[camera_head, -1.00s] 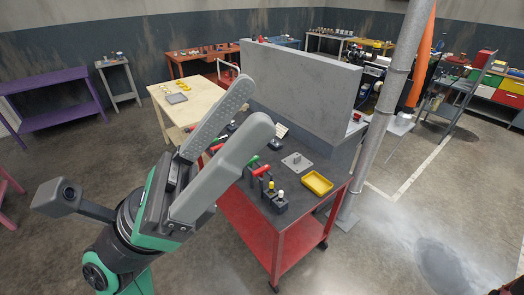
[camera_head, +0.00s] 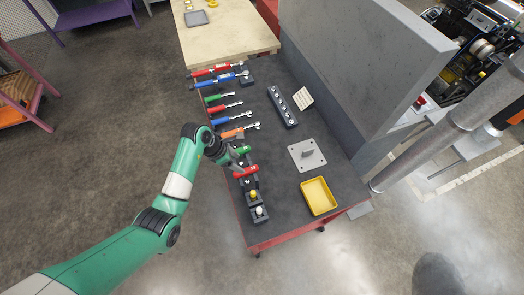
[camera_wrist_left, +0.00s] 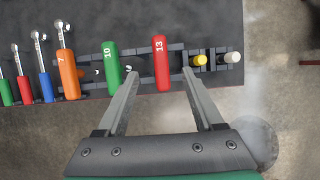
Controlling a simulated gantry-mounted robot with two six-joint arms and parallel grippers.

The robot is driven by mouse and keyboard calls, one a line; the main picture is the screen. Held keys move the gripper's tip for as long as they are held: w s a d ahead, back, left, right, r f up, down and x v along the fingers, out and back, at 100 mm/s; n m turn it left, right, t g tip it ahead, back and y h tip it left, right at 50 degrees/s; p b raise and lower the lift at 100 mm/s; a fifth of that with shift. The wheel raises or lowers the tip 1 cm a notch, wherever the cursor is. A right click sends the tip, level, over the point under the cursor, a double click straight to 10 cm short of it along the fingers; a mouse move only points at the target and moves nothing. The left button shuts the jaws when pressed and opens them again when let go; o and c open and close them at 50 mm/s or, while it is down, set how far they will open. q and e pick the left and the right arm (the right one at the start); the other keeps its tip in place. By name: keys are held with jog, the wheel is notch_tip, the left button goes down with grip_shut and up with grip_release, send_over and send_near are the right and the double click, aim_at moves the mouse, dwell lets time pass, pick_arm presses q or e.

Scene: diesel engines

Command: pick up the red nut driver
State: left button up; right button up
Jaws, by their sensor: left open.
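The red nut driver (camera_head: 246,172), marked 13, sits in a dark holder at the table's near left edge. In the left wrist view the red handle (camera_wrist_left: 161,62) is upright in the picture, between my fingertips. My left gripper (camera_head: 233,163) is open over the table's edge, beside the red and green handles. In the left wrist view its two fingers (camera_wrist_left: 160,76) are spread on either side of the red handle's lower end. I cannot tell whether they touch it. The driver's shaft is hidden. My right gripper is not in view.
A green driver (camera_wrist_left: 111,63) marked 10 stands close left of the red one. A yellow driver (camera_wrist_left: 200,60) and a white one (camera_wrist_left: 232,57) are to the right. Several ratchets lie further along. A yellow tray (camera_head: 318,196) and a grey plate (camera_head: 307,155) are on the dark table.

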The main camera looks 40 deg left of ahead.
aim_at(246, 173)
pick_arm(q)
jog(key=shift+s+a, duration=0.4)
jog(key=shift+s, duration=0.45)
jog(key=shift+s+f, duration=0.1)
jog(key=shift+f, duration=0.1)
jog(key=b+x, duration=0.1)
jog(key=x, duration=0.4)
jog(key=shift+d+f+b, duration=0.15)
jog(key=shift+f+b, duration=0.1)
jog(key=shift+b, duration=0.15)
jog(key=shift+w+f, duration=0.25)
jog(key=shift+w, duration=0.1)
jog(key=b+x, duration=0.2)
jog(key=x, duration=0.2)
jog(key=shift+f, duration=0.35)
jog(key=shift+w+f, duration=0.15)
jog(key=shift+f, duration=0.1)
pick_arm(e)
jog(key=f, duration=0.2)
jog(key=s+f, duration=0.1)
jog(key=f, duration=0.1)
pick_arm(q)
grip_shut()
